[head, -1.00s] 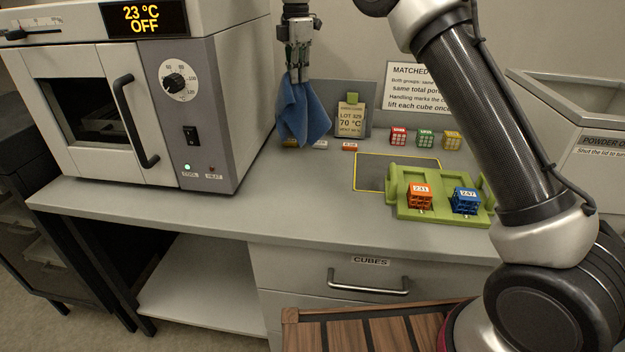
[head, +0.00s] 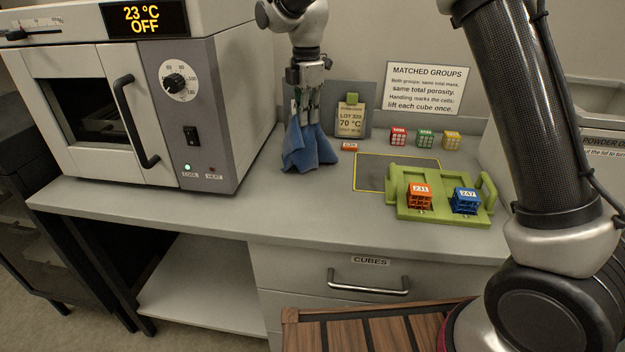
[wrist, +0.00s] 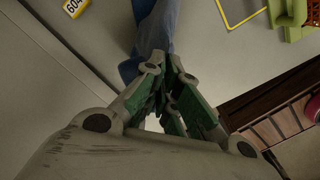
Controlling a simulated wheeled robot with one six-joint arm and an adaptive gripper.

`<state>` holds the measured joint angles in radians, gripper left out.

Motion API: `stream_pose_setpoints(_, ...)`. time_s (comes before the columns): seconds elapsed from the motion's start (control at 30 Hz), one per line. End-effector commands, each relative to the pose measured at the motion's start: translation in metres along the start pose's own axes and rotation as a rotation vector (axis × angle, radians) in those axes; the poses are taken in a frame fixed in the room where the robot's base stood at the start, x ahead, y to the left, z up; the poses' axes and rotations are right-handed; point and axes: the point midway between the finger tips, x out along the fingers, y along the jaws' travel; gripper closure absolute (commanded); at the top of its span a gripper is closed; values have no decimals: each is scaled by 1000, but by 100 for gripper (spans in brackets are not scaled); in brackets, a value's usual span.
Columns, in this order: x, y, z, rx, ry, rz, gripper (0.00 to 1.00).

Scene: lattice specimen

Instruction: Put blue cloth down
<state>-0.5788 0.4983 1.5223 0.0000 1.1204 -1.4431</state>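The blue cloth (head: 308,150) hangs bunched from my gripper (head: 306,118), just right of the oven, with its lower edge at or very near the counter top. I cannot tell whether it touches. In the wrist view the blue cloth (wrist: 155,35) runs up from between the fingers of my gripper (wrist: 163,85). The fingers are closed together on it. The part of the cloth inside the fingers is mostly hidden.
The oven (head: 205,115) stands left of the cloth. A green tray (head: 442,212) with an orange cube (head: 420,194) and a blue cube (head: 465,200) is to the right. A yellow-outlined pad (head: 372,178), a lot card (head: 350,121) and small cubes (head: 425,138) lie behind. The front counter is clear.

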Motion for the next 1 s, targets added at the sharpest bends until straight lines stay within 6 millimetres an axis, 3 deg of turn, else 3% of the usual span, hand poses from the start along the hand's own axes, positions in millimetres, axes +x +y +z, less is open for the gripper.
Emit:
stream_pose_setpoints(0.7, 103, -118, -26, -2, -1, -3, 100)
stream_pose_setpoints(1.0, 131, -150, -33, -1, 0, -1, 100)
